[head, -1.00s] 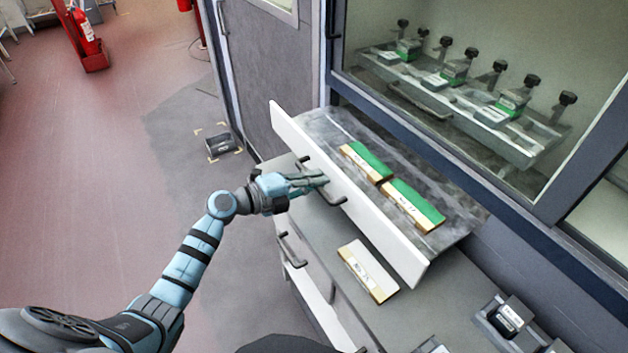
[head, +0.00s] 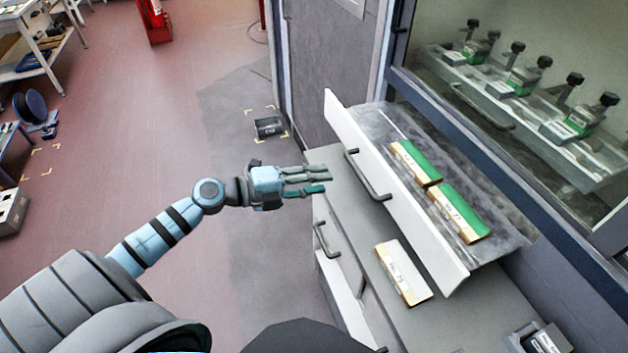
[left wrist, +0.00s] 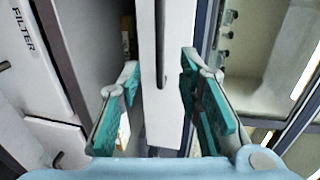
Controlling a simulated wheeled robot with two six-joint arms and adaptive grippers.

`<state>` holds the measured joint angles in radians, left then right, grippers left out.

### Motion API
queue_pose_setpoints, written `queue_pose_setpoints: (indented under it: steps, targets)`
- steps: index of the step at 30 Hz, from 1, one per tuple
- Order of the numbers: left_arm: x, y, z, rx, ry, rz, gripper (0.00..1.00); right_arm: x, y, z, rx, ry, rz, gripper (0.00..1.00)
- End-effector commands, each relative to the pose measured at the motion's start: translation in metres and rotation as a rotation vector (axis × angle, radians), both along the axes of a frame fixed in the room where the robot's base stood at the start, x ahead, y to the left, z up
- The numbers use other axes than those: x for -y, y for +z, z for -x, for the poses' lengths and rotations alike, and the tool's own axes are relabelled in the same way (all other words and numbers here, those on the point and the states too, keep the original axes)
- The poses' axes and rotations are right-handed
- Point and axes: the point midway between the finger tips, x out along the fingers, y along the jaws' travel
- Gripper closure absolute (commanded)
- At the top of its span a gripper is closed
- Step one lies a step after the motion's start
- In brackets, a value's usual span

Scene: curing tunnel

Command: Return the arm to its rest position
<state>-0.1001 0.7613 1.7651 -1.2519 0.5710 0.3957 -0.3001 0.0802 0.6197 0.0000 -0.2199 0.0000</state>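My left gripper (head: 305,181) hangs in the air to the left of a pulled-out drawer with a white front panel (head: 390,190). Its fingertips are apart from the drawer's dark handle (head: 367,176). In the left wrist view my left gripper (left wrist: 159,72) is open with nothing between its teal pads. The white panel (left wrist: 172,110) and its dark handle (left wrist: 160,45) show beyond the gap. My left arm stretches in from the lower left. My right gripper is not in view.
Two green-and-wood blocks (head: 458,212) lie in the drawer's grey tray (head: 500,215). A pale labelled block (head: 403,272) lies on the grey counter below. A glazed chamber with clamped pieces (head: 525,75) stands at right. Open red floor (head: 120,140) lies left.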

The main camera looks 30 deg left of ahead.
Motion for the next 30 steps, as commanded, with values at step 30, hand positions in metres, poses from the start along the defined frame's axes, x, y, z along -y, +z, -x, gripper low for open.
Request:
queue_pose_setpoints:
  steps: [30]
  targets:
    - [-0.196, -0.233, 0.06, -0.441, 1.049, 0.487, 0.68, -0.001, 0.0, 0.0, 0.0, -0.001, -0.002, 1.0]
